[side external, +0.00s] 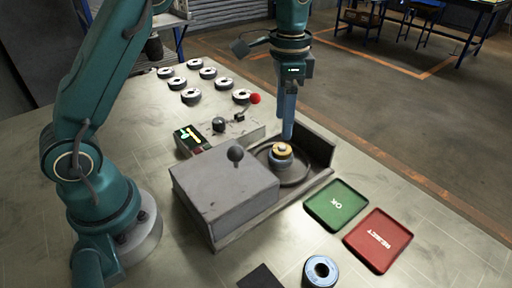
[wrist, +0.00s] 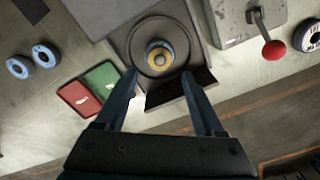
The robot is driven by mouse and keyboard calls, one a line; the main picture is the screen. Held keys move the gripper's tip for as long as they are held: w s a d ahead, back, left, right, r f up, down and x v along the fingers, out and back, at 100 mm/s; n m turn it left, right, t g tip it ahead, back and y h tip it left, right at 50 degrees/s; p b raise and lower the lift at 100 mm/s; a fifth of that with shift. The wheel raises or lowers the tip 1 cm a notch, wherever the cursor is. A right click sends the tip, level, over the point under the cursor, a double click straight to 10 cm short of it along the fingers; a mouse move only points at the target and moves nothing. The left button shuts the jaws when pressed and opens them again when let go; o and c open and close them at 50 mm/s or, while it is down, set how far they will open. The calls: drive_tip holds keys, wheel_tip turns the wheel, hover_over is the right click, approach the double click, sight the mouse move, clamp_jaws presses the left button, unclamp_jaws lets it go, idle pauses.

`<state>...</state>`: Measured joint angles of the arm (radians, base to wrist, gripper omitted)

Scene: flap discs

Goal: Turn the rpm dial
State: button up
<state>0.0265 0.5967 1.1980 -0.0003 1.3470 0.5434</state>
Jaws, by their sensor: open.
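A control box (side external: 248,131) with a lit green and yellow display (side external: 188,137) stands behind the grey machine in the side view. A dark round knob (side external: 218,124) on its top looks like the rpm dial; no label is readable. My gripper (side external: 288,137) points down over the machine's spindle (side external: 281,154), to the right of the knob and apart from it. In the wrist view my gripper (wrist: 160,78) is open, with nothing between its fingers. The spindle with its yellow-ringed centre (wrist: 159,57) lies just beyond the fingertips. The dial cannot be made out in the wrist view.
A grey machine housing (side external: 225,195) with a black ball knob (side external: 235,155) stands in front. A red-ball lever (side external: 255,98) rises behind the control box. Several discs (side external: 191,96) lie at the back. Green (side external: 336,205) and red (side external: 379,240) trays lie right.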

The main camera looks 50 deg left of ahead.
sight(218, 120)
drive_tip(key=n, duration=0.5)
drive_tip(key=shift+f, duration=0.15)
drive_tip(key=n, duration=0.2)
drive_tip(key=shift+a+f+n, duration=0.15)
drive_tip(key=shift+a+n, duration=0.1)
drive_tip(key=shift+n, duration=0.05)
drive_tip(key=s+a+n, duration=0.1)
drive_tip(key=a+n, duration=0.3)
drive_tip(key=n, duration=0.4)
drive_tip(key=s+a+f+n, duration=0.1)
drive_tip(key=a+n, duration=0.3)
drive_tip(key=n, duration=0.4)
drive_tip(key=s+a+n, duration=0.1)
drive_tip(key=a+n, duration=0.3)
drive_tip(key=n, duration=0.3)
drive_tip(key=shift+s+a+f+n, duration=0.2)
drive_tip(key=shift+s+n, duration=0.1)
drive_tip(key=shift+n, duration=0.1)
drive_tip(key=a+n, duration=0.1)
drive_tip(key=s+a+n, duration=0.1)
drive_tip(key=a, duration=0.1)
drive_tip(key=shift+s, duration=0.3)
drive_tip(key=shift+s+a, duration=0.1)
drive_tip(key=shift+a, duration=0.15)
drive_tip(key=shift+f, duration=2.5)
clamp_jaws()
